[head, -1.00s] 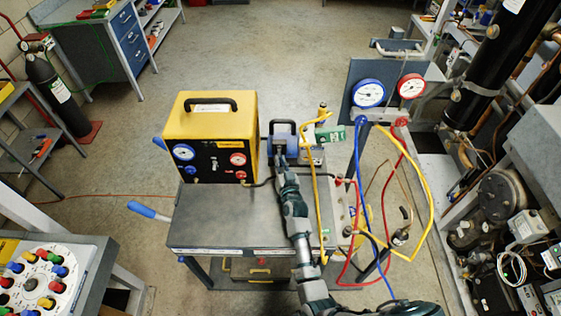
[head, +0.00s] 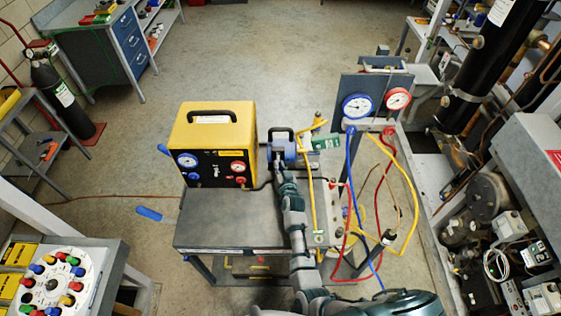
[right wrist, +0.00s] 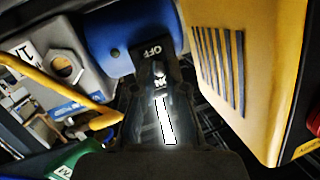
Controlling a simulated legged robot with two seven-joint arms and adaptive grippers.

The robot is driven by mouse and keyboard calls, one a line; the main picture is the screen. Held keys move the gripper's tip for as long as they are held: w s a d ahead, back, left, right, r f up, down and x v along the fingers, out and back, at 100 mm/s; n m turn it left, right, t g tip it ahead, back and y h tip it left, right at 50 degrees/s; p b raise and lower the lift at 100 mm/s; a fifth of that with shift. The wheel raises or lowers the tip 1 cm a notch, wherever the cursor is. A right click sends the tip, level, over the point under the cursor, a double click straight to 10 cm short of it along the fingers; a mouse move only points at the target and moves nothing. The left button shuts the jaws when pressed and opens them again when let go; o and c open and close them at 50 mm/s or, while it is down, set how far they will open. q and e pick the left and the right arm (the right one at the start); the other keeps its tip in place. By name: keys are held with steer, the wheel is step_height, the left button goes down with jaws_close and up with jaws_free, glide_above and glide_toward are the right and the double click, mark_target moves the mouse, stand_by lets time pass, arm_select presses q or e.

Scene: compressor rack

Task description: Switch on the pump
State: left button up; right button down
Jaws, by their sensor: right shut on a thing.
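The pump (head: 290,153) is a blue and grey unit with a dark handle, at the back of the cart beside the yellow machine. In the right wrist view its blue body (right wrist: 108,38) fills the upper middle, with a dark switch plate marked OFF (right wrist: 152,50). A small metal switch lever (right wrist: 160,70) stands just below that word. My right gripper (head: 280,164) reaches the pump's near side. In the right wrist view its dark fingers (right wrist: 160,88) are closed around the lever, partly hiding it. My left gripper is out of view.
The yellow recovery machine (head: 213,138) stands close left of the pump. A yellow hose (head: 313,185) runs close on the right, near a green tag (head: 325,141). Gauges (head: 357,105) and more hoses are further right. The cart top (head: 230,225) in front is clear.

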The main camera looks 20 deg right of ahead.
steer(key=g+p, duration=0.1)
steer(key=p, duration=0.1)
steer(key=r+g+p, duration=0.1)
steer(key=p, duration=0.1)
steer(key=r+p, duration=0.1)
steer(key=p, duration=0.1)
steer(key=shift+w+a+r+m+g+y+p, duration=0.15)
steer(key=shift+a+m+g+y+p, duration=0.15)
steer(key=shift+g+p, duration=0.4)
steer(key=shift+g, duration=0.1)
steer(key=shift+w+g, duration=0.1)
steer(key=shift+g, duration=0.3)
steer(key=shift+g+y, duration=0.4)
steer(key=shift+g, duration=0.7)
steer(key=shift+m+g, duration=0.3)
steer(key=c, duration=1.2)
jaws_free()
steer(key=shift+w, duration=0.15)
steer(key=shift+w+a, duration=0.1)
